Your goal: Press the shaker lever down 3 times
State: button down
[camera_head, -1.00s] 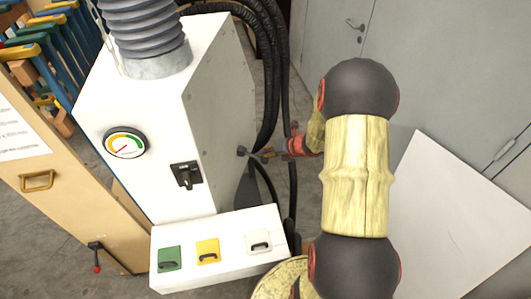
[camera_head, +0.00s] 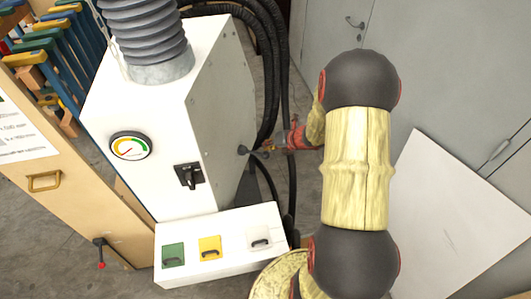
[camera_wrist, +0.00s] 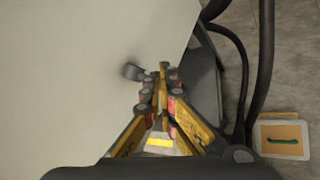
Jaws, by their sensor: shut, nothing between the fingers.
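The shaker lever, a small dark grey handle (camera_head: 243,150), sticks out from the right side wall of the white machine cabinet (camera_head: 212,110). In the wrist view the lever (camera_wrist: 132,72) shows as a short dark knob against the pale wall, left of the fingertips. My gripper (camera_head: 268,147) is to the right of the lever in the head view, at about its height. In the wrist view my gripper (camera_wrist: 162,76) has its yellow and black fingers together and empty. I cannot tell whether the fingertips touch the lever.
Black hoses (camera_head: 268,75) run behind my gripper. The cabinet front has a gauge (camera_head: 130,146) and a black switch (camera_head: 188,176). A white box (camera_head: 215,268) with coloured handled panels stands below. A white board (camera_head: 455,220) leans at right, near grey doors (camera_head: 440,60).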

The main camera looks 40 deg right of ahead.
jog(key=shift+r+p, duration=2.25)
jog(key=shift+r, duration=0.3)
